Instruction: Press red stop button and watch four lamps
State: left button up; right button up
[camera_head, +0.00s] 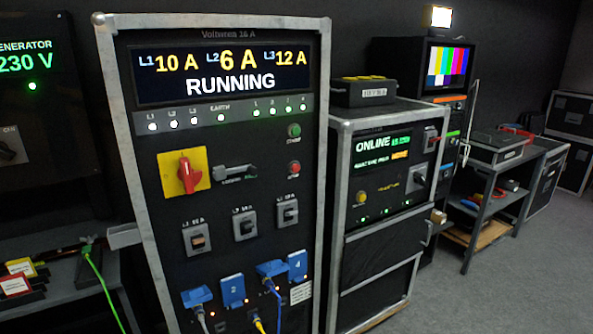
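The power distribution cabinet (312,190) stands upright at the centre left, with a display (208,70) reading L1 10 A, L2 6 A, L3 12 A and RUNNING. The red stop button (294,168) is on the right of its panel, below a green button (294,130). The small lamps numbered 1 to 4 (271,112) glow green at the right end of that row. Neither of my grippers is in view.
Blue sockets (232,290) with plugged cables sit low on the cabinet. A second rack (384,165) reading ONLINE stands to the right. A generator panel (30,120) is at the left edge. Benches (487,190) stand farther right; grey floor (520,270) is clear at the lower right.

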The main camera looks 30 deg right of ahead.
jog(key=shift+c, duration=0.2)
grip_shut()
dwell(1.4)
